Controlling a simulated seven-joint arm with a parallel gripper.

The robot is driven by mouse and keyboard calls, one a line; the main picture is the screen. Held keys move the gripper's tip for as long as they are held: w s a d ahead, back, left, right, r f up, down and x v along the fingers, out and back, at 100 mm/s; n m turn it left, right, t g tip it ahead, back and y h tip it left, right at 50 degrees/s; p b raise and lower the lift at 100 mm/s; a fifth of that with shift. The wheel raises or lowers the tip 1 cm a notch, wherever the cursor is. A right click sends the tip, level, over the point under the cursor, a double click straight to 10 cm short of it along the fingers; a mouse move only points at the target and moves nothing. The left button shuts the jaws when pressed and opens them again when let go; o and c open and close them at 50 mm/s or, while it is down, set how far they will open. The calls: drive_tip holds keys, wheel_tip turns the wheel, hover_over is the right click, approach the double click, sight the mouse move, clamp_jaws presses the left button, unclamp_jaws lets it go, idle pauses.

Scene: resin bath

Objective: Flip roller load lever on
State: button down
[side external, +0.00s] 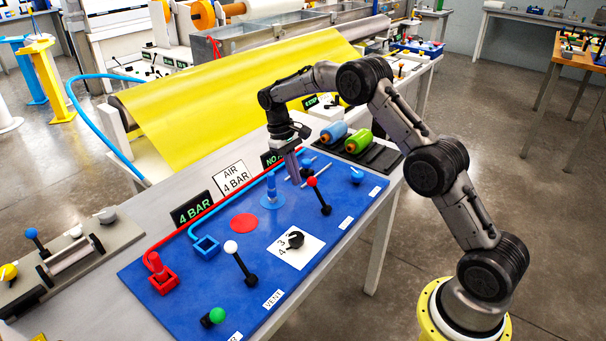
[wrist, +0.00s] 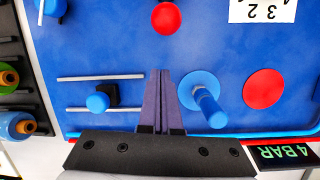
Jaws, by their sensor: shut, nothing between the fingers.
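My gripper (side external: 295,181) is shut and empty, pointing down over the far part of the blue panel. In the wrist view its fingers (wrist: 160,74) are together, between a blue knob on a black base (wrist: 97,102) and a blue post on a round disc (wrist: 207,105). A red-balled lever (side external: 312,182) stands tilted just right of the fingers in the side view; its red ball (wrist: 166,18) shows in the wrist view. A white-balled lever (side external: 231,247) stands nearer the front, by a VENT label. I cannot tell which lever is named roller load.
The blue panel (side external: 190,287) also carries a black dial (side external: 295,240), a green knob (side external: 216,315), a red post (side external: 156,267) and red and blue tubes. Green and blue spools (side external: 357,141) lie behind the gripper. A blue-balled lever (side external: 32,234) stands by a roller at far left.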

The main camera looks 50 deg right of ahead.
sight(317, 191)
drive_tip(key=shift+s+a+r, duration=0.15)
drive_tip(key=shift+s+r, duration=0.4)
drive_tip(key=shift+s, duration=0.3)
drive_tip(key=shift+s+a+r, duration=0.15)
drive_tip(key=shift+s+r, duration=0.35)
drive_tip(key=shift+s, duration=0.35)
drive_tip(key=shift+s+r, duration=0.1)
drive_tip(key=shift+r, duration=0.05)
drive_tip(key=shift+s+r+t, duration=0.1)
drive_tip(key=shift+t, duration=0.2)
